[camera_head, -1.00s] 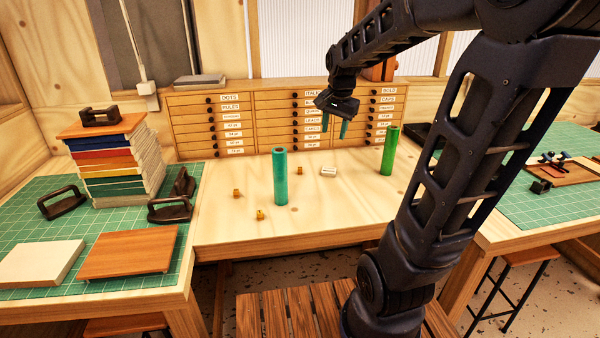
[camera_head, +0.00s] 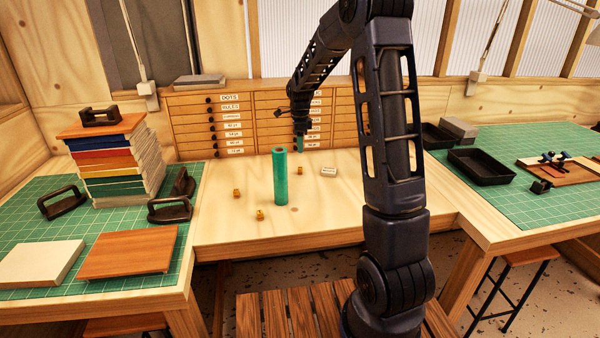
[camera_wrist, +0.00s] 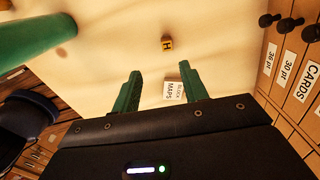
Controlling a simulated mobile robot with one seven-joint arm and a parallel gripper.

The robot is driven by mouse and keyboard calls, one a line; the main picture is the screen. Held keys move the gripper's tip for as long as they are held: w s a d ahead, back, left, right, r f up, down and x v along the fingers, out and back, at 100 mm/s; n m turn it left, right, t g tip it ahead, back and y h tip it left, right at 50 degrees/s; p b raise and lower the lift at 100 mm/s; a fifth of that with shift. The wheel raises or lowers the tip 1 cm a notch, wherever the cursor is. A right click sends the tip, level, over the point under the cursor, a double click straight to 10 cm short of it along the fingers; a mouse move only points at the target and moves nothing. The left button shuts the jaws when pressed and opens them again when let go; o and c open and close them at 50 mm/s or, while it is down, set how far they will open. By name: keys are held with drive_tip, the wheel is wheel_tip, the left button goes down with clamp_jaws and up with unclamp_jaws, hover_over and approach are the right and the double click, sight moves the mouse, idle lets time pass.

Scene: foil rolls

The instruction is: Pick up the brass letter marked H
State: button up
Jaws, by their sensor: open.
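The brass letter marked H (camera_wrist: 167,43) lies on the pale bench top in the wrist view, beyond my fingertips, its dark H facing up. It appears to be the small brass block (camera_head: 300,170) behind and right of the teal roll in the head view. My gripper (camera_head: 300,148) hangs above and behind that block, near the drawers. In the wrist view my gripper (camera_wrist: 160,76) is open and empty, its two green fingers apart. Two other brass blocks, one at left (camera_head: 236,194) and one nearer (camera_head: 260,214), lie on the bench; their marks are unreadable.
The upright teal roll (camera_head: 280,177) stands close to the H block; a green roll (camera_wrist: 35,40) fills the wrist view's upper left. A white label block (camera_head: 328,170) lies right of H. The drawer cabinet (camera_head: 185,125) closes off the back. The bench front is clear.

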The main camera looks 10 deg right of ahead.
drive_tip(key=f, duration=0.1)
hover_over(299, 168)
drive_tip(key=shift+m, duration=0.3)
wheel_tip(299, 168, down, 6)
drive_tip(key=shift+s+r, duration=0.1)
drive_tip(key=shift+r, duration=0.1)
drive_tip(key=shift+w+f, duration=0.2)
drive_tip(key=shift+f, duration=1.1)
drive_tip(key=shift+w+f, duration=0.15)
drive_tip(key=shift+f, duration=1.15)
clamp_jaws()
